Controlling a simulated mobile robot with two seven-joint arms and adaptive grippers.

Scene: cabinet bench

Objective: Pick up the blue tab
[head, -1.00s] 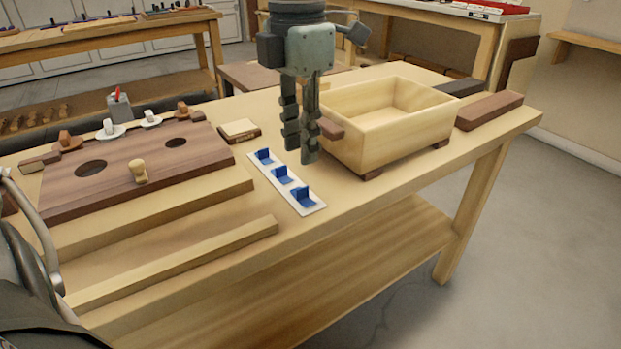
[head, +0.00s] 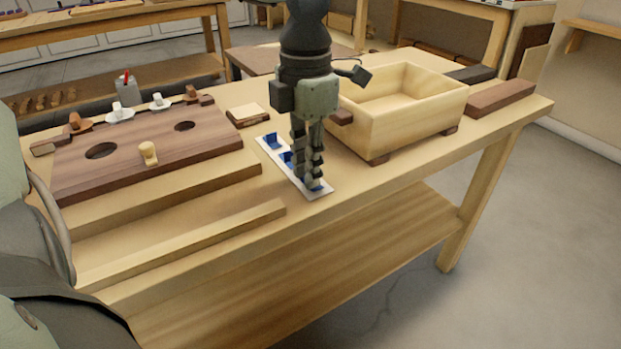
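A white strip (head: 270,145) lies on the bench with blue tabs standing on it in a row. The far blue tab (head: 273,140) is in clear view. The middle blue tab (head: 286,159) is partly hidden by a finger. My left gripper (head: 313,184) points straight down, its fingertips at the near blue tab (head: 320,188), low over the strip's near end. The fingers hide most of this tab. I cannot tell whether they grip it or only stand around it. My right gripper is out of view.
A wooden box (head: 395,125) with a dark handle stands just right of my gripper. A dark board (head: 215,155) with holes and a peg lies to the left. A small block (head: 247,115) sits behind the strip. The bench's front edge is close.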

